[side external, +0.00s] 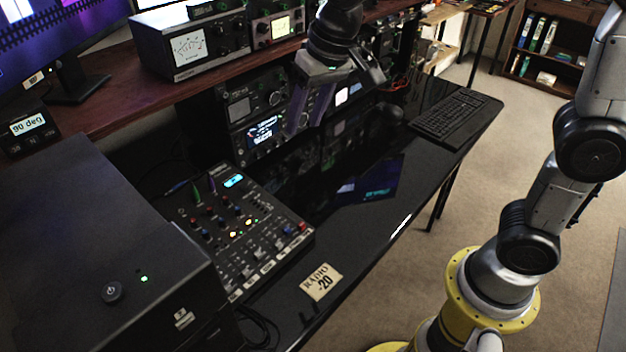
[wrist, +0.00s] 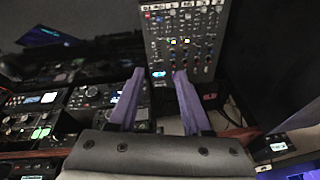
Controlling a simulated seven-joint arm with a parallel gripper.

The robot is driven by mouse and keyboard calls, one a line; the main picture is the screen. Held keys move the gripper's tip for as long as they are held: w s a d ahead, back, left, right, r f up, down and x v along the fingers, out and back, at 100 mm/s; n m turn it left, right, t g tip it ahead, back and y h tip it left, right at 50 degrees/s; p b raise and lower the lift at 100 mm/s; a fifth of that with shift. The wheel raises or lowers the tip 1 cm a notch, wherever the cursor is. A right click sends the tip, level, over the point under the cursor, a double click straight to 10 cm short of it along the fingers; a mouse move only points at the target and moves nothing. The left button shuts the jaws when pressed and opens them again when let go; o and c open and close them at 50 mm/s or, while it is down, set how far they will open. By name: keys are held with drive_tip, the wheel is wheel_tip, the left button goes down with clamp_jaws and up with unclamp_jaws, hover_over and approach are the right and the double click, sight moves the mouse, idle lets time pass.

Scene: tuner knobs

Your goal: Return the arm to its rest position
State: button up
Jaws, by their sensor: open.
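My gripper (side external: 318,108) hangs above the back part of the glossy black desk (side external: 375,225), in front of the radio units. Its two purple-grey fingers are apart and nothing shows between them. In the wrist view the open fingers (wrist: 156,84) point toward the mixer panel (wrist: 186,35). The mixer (side external: 240,230) lies on the desk at left of centre, well apart from my gripper in the side view. A radio unit with a lit blue screen (side external: 262,130) stands behind and left of the fingers. The fingers partly cover the equipment behind them.
A wooden shelf (side external: 130,108) carries a meter unit (side external: 190,47) close to the arm. A black computer case (side external: 90,250) stands at front left. A keyboard (side external: 455,117) lies at the desk's right end. A "RADIO -20" card (side external: 321,282) lies near the front edge. The desk's middle is clear.

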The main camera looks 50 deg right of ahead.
drive_tip(key=s+d+r+t, duration=0.1)
drive_tip(key=s+d+r, duration=0.15)
drive_tip(key=s, duration=0.35)
drive_tip(key=s+d+r+t, duration=0.1)
drive_tip(key=s+d, duration=0.3)
drive_tip(key=s, duration=0.1)
drive_tip(key=s+d+f+n, duration=0.2)
drive_tip(key=s+f, duration=0.4)
drive_tip(key=s, duration=0.4)
drive_tip(key=shift+d+h, duration=0.3)
drive_tip(key=shift+h, duration=0.1)
idle(1.8)
